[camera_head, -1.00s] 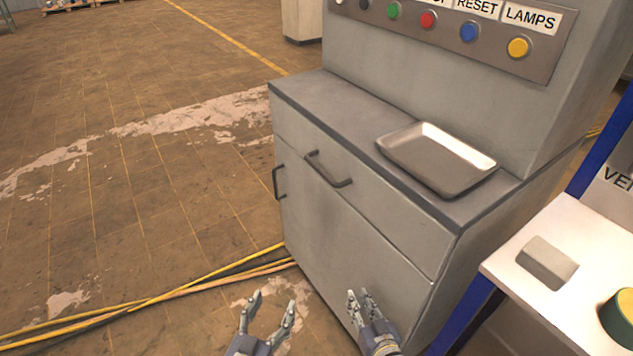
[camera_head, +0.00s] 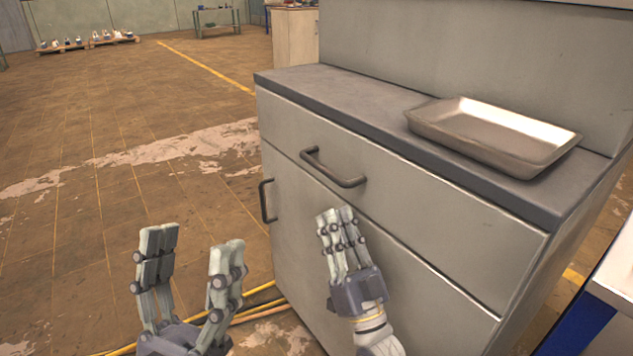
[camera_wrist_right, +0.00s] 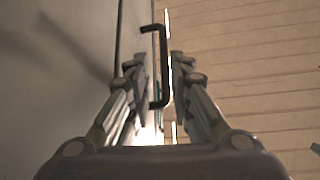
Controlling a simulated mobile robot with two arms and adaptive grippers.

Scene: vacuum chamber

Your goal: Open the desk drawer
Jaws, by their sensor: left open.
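The grey cabinet's drawer (camera_head: 430,198) is closed, its front flush above the door. Its dark bar handle (camera_head: 332,172) is on the drawer front. My right gripper (camera_head: 336,216) is just below that handle, fingers pointing up beside the cabinet front. In the right wrist view a dark handle (camera_wrist_right: 163,65), apparently the drawer's, lies ahead, in line with the gap between the open fingers (camera_wrist_right: 158,62); contact cannot be told. My left gripper (camera_head: 192,240) is open and empty, left of the cabinet and apart from it.
A metal tray (camera_head: 490,135) sits on the cabinet top. A second, vertical handle (camera_head: 266,201) is on the door below the drawer. Yellow cables (camera_head: 262,307) lie on the floor by the cabinet. A white table edge (camera_head: 615,270) is at right. The floor to the left is clear.

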